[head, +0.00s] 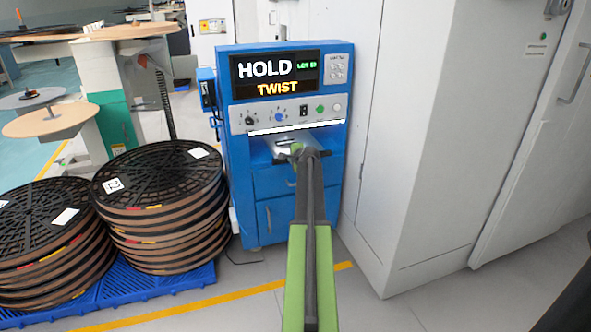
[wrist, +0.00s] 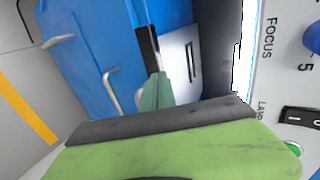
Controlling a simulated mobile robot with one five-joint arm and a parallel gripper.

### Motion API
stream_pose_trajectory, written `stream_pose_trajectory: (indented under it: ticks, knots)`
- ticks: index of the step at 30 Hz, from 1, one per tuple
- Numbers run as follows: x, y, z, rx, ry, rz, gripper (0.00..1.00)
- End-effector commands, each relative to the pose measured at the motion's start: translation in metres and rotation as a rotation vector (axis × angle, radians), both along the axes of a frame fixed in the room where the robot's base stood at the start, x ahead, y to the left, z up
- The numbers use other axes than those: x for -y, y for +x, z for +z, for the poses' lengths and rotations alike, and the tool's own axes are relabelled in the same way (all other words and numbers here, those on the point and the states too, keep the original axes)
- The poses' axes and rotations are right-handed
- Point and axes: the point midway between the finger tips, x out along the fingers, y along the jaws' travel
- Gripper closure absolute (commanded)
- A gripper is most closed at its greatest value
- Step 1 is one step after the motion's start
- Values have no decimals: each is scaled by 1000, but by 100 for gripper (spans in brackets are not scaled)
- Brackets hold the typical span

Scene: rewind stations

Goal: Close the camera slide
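The blue station (head: 232,165) stands ahead, with a lit screen (head: 277,74) reading HOLD and TWIST. A light metal plate with a dark slot, apparently the camera slide (head: 283,146), sits in the recess under the control panel, partly hidden by my arm. In the wrist view the slide (wrist: 178,62) shows its slot beside a green fingertip. My gripper (head: 297,153) is at the slide's front. Its dark and green parts fill the lower wrist view (wrist: 155,92). Whether it touches the slide, and the gap between its fingers, cannot be seen.
The control panel (head: 290,114) has knobs and buttons just above my gripper; a FOCUS dial shows close in the wrist view. White cabinets (head: 415,130) stand right, stacked reels (head: 160,205) left. The floor in front is clear.

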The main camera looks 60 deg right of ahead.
Motion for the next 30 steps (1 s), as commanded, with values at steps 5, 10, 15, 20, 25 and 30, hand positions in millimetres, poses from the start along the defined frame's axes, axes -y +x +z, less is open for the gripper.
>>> stream_pose_trajectory:
  ticks: [5,10,15,20,25,30]
  knots:
    - [19,26,0,-1,-1,0,100]
    - [26,35,0,0,0,0,100]
    - [28,37,0,1,-1,-1,100]
    - [28,38,1,3,-3,-1,100]
    - [28,38,2,3,-4,-2,100]
    - [18,32,11,3,-3,0,100]
